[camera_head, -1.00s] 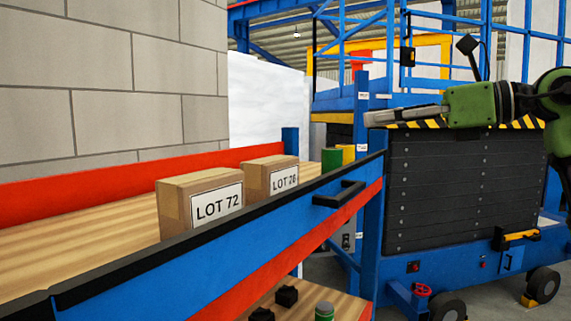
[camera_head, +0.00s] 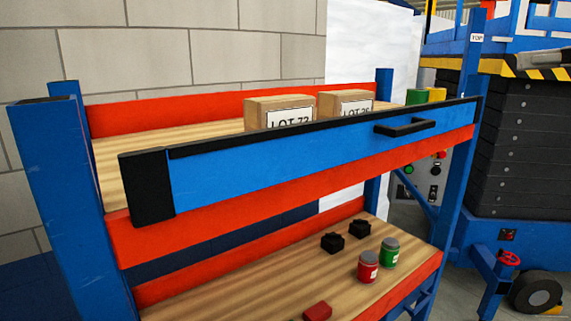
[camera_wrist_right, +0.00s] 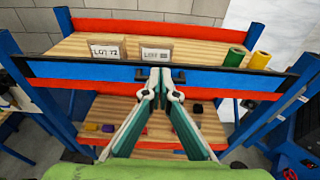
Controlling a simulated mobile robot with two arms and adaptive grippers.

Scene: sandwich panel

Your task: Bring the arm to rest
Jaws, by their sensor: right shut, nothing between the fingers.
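My right gripper (camera_wrist_right: 160,74) shows in the right wrist view with its two fingers together at the tips and nothing between them. It points toward the shelf's blue front panel (camera_wrist_right: 220,80); its tips overlap the black handle in that view, and I cannot tell whether they touch it. In the head view the blue panel (camera_head: 270,165) with its black handle (camera_head: 405,127) runs along the front of the upper shelf. Neither gripper nor arm shows in the head view. My left gripper is in no current view.
Two boxes, LOT 72 (camera_head: 280,112) and another (camera_head: 345,102), stand on the upper shelf beside a green can (camera_head: 417,96) and a yellow one (camera_head: 437,94). The lower shelf (camera_head: 230,290) holds a red jar (camera_head: 368,267), a green jar (camera_head: 389,253) and small blocks. A blue lift stands at right.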

